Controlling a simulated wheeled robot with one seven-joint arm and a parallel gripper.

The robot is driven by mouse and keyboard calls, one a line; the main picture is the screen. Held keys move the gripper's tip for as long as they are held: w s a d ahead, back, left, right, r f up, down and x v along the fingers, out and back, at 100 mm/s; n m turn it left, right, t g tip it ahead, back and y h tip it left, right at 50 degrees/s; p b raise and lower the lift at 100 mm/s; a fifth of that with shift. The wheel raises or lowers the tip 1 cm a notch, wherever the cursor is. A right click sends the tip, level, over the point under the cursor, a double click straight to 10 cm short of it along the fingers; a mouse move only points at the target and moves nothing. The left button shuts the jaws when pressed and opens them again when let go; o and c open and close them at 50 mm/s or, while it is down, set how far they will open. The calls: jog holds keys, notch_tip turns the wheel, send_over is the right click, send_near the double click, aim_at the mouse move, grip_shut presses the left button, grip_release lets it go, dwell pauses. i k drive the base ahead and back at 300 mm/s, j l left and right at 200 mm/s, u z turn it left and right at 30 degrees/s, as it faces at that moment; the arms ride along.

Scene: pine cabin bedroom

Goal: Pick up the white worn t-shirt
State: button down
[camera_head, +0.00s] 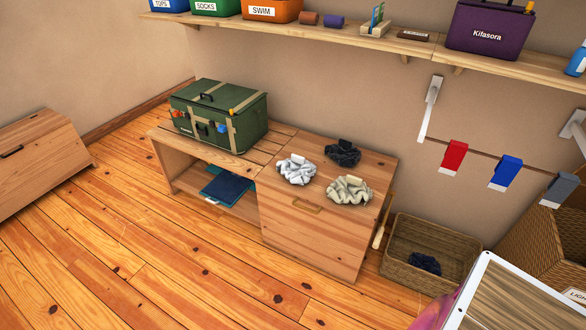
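A crumpled white cloth (297,169), which looks like the white worn t-shirt, lies on the left part of the wooden cabinet top (307,192). A crumpled cream cloth (349,190) lies to its right and nearer the front. A crumpled dark cloth (342,153) lies behind them. The three bundles sit apart, with bare wood between them. My gripper is not in view.
A green case (218,112) stands on the slatted bench left of the cloths. A wicker basket (432,252) holding dark cloth stands on the floor at right. A loaded shelf (340,34) runs above. Plank floor (140,250) is clear in front.

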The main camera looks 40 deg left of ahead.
aim_at(298, 170)
jog(key=u, duration=1.85)
jog(key=i+j, duration=0.25)
jog(key=j, duration=0.2)
jog(key=i+j+z, duration=0.35)
jog(key=j, duration=0.25)
jog(key=j+z, duration=0.2)
jog(key=j, duration=0.15)
jog(key=i+j+z, duration=0.2)
jog(key=j, duration=0.15)
jog(key=z, duration=0.55)
